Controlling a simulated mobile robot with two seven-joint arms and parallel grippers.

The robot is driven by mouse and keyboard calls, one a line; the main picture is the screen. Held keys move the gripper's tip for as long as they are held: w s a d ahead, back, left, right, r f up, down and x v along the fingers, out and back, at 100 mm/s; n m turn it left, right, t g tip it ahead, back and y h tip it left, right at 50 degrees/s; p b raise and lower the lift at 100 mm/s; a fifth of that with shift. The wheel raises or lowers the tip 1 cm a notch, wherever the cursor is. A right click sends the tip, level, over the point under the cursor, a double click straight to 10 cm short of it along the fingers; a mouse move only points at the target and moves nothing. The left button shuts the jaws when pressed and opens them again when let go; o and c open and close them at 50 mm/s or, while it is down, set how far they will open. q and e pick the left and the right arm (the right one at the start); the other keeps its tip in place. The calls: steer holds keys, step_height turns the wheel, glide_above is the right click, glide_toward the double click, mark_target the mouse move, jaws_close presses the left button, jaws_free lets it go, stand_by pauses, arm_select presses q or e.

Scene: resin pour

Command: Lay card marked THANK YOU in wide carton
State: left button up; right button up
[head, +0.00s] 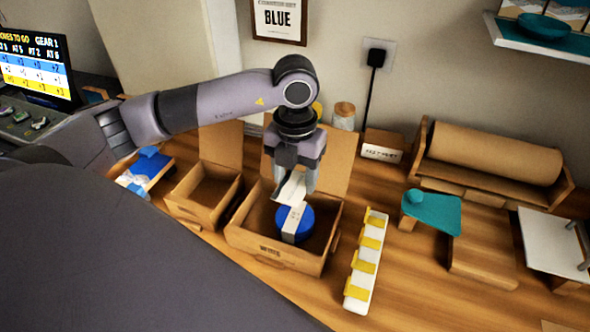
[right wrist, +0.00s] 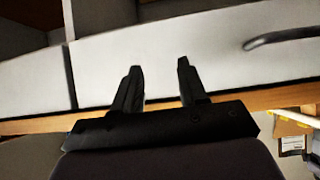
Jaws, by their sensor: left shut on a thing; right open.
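The wide carton (head: 272,263) stands open on the wooden table with its lid up behind it. Inside it lies a round blue thing with a pale band (head: 295,222). My left gripper (head: 294,187) points down over the carton, shut on a white card (head: 291,190). The card is tilted and just above the blue thing; I cannot tell whether they touch. Its print is not readable. My right gripper (right wrist: 157,88) shows in the right wrist view, open and empty before a pale drawer-like front (right wrist: 200,60) with a dark handle.
A smaller open carton (head: 205,190) stands left of the wide one. A white strip with yellow clips (head: 367,262) lies to its right. Further right are a teal sheet (head: 432,212) and a brown paper roll (head: 495,153). A small labelled box (head: 382,153) stands behind.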

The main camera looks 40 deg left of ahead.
mark_target(295, 213)
arm_select(q)
steer(key=shift+f+n, duration=0.1)
steer(key=shift+n, duration=0.2)
step_height(295, 213, down, 8)
steer(key=b, duration=0.6)
steer(key=o, duration=0.9)
steer(key=shift+c, duration=0.2)
step_height(295, 213, up, 8)
steer(key=p, duration=0.5)
